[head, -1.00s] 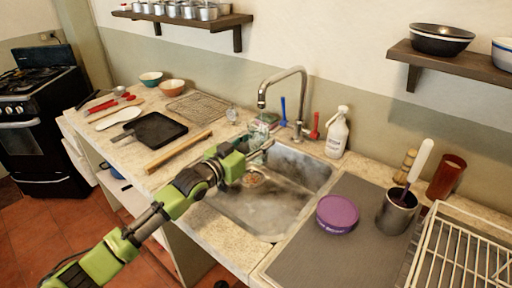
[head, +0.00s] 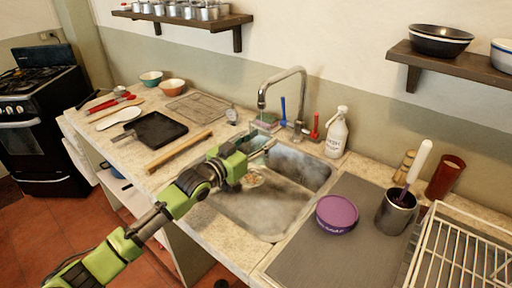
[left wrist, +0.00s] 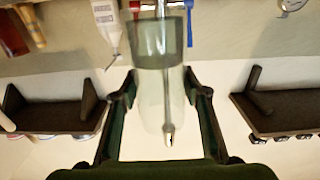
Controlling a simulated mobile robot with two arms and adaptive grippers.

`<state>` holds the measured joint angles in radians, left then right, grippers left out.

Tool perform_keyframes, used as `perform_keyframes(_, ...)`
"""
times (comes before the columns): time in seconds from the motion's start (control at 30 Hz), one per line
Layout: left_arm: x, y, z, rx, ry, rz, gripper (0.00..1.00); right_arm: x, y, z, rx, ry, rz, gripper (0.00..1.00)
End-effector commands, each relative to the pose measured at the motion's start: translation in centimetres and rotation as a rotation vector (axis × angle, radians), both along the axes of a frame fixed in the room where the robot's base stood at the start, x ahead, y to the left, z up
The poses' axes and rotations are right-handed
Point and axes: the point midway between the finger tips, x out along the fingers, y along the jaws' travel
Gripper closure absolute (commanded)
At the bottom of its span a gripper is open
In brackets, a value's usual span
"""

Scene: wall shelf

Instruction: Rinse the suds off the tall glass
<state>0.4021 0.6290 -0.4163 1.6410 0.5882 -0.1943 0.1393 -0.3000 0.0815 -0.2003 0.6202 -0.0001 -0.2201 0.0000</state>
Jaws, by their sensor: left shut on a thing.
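My left gripper (head: 256,152) is over the left part of the sink (head: 262,215), below the tap spout (head: 262,103). It is shut on the tall glass (left wrist: 160,95), a clear, faintly green tumbler that fills the space between the fingers in the left wrist view. In the head view the glass is small and partly hidden by the gripper. The metal tap shows behind and through the glass in the left wrist view. I cannot make out suds or running water clearly. The blue tap lever (head: 283,108) and red tap lever (head: 315,126) stand by the tap. My right gripper is not in view.
A white spray bottle (head: 337,134) stands right of the tap. A purple tub (head: 337,213) and a metal utensil cup (head: 396,213) sit on the grey mat right of the sink, with a dish rack (head: 460,255) beyond. A wooden rolling pin (head: 180,152) lies left.

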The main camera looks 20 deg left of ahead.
Motion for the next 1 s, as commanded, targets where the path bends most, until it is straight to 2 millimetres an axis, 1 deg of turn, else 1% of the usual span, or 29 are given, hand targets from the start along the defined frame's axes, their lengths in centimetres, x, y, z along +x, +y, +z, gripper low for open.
perform_keyframes(0.17, -0.5, -0.4, 0.4, -0.002, -0.003, -0.002, 0.88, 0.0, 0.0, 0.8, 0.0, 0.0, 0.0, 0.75)
perform_keyframes(0.4, -2.2, -1.2, 0.5, -0.003, -0.003, -0.001, 0.88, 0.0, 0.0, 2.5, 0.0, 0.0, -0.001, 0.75)
perform_keyframes(1.0, -6.2, -3.3, 0.4, -0.003, -0.002, -0.001, 0.88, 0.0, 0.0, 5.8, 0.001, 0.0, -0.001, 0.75)
